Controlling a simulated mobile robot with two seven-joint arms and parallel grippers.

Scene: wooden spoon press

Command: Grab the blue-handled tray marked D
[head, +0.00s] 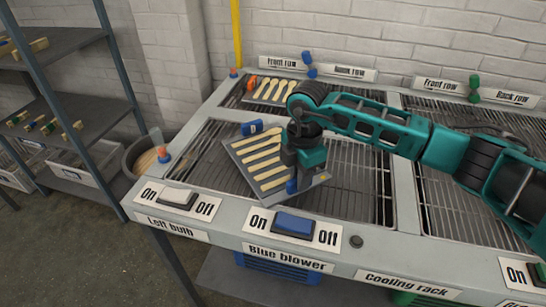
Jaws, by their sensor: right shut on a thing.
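A grey tray (237,155) holding several wooden spoons lies at a slant on the front-left metal grate. A blue handle (251,127) stands at its far end, and another blue part (291,187) shows at its near end. A small yellow mark is at its near right corner; I cannot read a letter D. My right gripper (292,190) reaches down over the tray's near end and is shut on that blue part. Its fingertips are mostly hidden by the gripper body, which also covers some of the tray. My left gripper is not in view.
Another spoon tray (270,91) with an orange handle lies on the back-left grate. The frame carries a white switch (178,197) and a blue switch (294,224). Blue and green row levers stand at the back. Shelves (75,120) stand left. The right grates look mostly clear.

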